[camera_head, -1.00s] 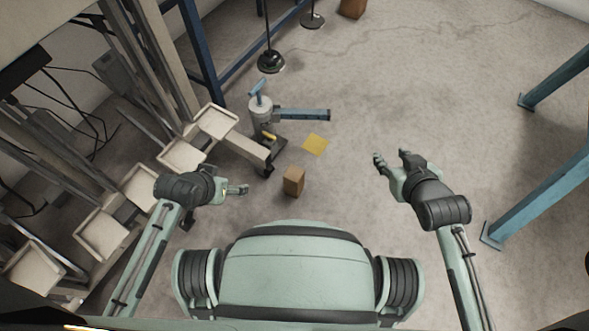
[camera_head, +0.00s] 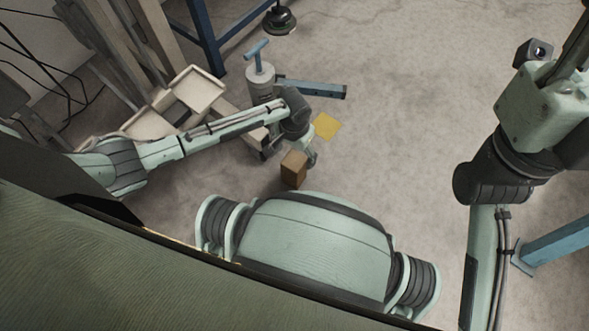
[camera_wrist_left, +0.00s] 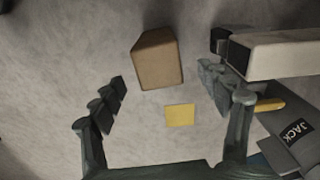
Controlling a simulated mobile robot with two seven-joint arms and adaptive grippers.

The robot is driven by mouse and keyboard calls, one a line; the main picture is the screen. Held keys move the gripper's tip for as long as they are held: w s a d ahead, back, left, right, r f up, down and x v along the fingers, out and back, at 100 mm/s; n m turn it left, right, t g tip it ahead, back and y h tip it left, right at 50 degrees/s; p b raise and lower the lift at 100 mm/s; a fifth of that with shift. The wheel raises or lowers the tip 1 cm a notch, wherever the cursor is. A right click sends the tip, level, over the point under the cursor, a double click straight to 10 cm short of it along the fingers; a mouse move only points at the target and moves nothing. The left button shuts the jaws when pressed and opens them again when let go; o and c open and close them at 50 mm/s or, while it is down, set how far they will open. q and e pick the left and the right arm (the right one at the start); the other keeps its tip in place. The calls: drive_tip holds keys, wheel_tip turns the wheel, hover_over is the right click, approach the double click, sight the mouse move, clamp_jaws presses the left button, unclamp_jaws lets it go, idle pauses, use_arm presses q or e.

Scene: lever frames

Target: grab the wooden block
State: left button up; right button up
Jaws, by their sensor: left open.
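The wooden block (camera_head: 293,168) is a small brown block standing on the grey floor in front of my base. My left gripper (camera_head: 311,158) is low, right beside the block's upper right side in the head view. Its arm hides part of it. In the left wrist view the block (camera_wrist_left: 158,62) appears ahead, between the lines of the spread fingers and a little past their tips. My left gripper (camera_wrist_left: 162,82) is open and empty, and I see no contact. My right gripper (camera_head: 558,55) is raised at the upper right, partly cut off; its finger opening is unclear.
A yellow square (camera_head: 327,126) lies flat on the floor near the block. A jack (camera_head: 261,82) with a blue handle and bar stands behind my left arm. Beige trays (camera_head: 196,90) are at left. A blue post (camera_head: 555,243) is at right. The floor between is clear.

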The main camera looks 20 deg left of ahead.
sight(294, 160)
use_arm(q)
drive_tip(key=f+b, duration=0.1)
drive_tip(key=f, duration=0.1)
drive_tip(key=f+b, duration=0.1)
drive_tip(key=f, duration=0.1)
drive_tip(key=shift+s+f, duration=0.2)
drive_tip(key=shift+f, duration=0.05)
drive_tip(key=shift+c, duration=0.3)
drive_tip(key=shift+w+r, duration=0.1)
clamp_jaws()
